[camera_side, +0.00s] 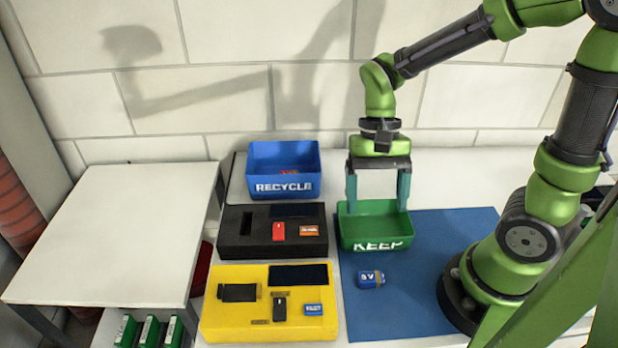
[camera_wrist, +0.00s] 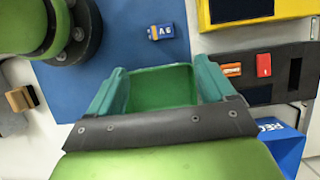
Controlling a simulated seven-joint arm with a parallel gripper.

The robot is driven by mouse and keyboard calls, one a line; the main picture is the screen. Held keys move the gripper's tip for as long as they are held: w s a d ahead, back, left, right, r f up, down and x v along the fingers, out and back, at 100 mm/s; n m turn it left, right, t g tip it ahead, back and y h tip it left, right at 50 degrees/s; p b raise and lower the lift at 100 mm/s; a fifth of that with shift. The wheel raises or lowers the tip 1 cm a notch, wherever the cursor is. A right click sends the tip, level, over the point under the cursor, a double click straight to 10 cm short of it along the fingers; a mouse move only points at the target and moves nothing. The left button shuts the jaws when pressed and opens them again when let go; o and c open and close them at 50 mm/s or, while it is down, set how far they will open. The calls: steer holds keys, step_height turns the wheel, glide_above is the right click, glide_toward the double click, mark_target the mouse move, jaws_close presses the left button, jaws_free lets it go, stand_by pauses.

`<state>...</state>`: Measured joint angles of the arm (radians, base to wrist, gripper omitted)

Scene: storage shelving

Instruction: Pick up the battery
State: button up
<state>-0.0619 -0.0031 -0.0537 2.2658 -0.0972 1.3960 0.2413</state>
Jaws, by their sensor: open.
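A small blue battery (camera_side: 370,279) with white lettering and a pale end lies on the blue mat, in front of the green KEEP bin. In the wrist view the battery (camera_wrist: 160,32) is near the top middle, beyond the fingertips. My gripper (camera_side: 378,206) points down over the green KEEP bin (camera_side: 376,228), its teal fingers spread apart with nothing between them. In the wrist view the open gripper (camera_wrist: 160,66) frames that bin. The battery is apart from the gripper, and neither view hides it.
The blue mat (camera_side: 415,305) is bare around the battery.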

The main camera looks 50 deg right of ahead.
glide_above(371, 276)
steer(key=w+d, duration=0.2)
steer(key=f, duration=0.8)
steer(key=shift+d+f, duration=0.1)
steer(key=shift+d, duration=0.1)
steer(key=shift+a+x, duration=0.1)
steer(key=shift+x, duration=1.2)
steer(key=shift+a+x, duration=0.15)
steer(key=shift+x, duration=1.2)
steer(key=shift+s, duration=0.1)
steer(key=shift+c, duration=0.5)
steer(key=c, duration=1)
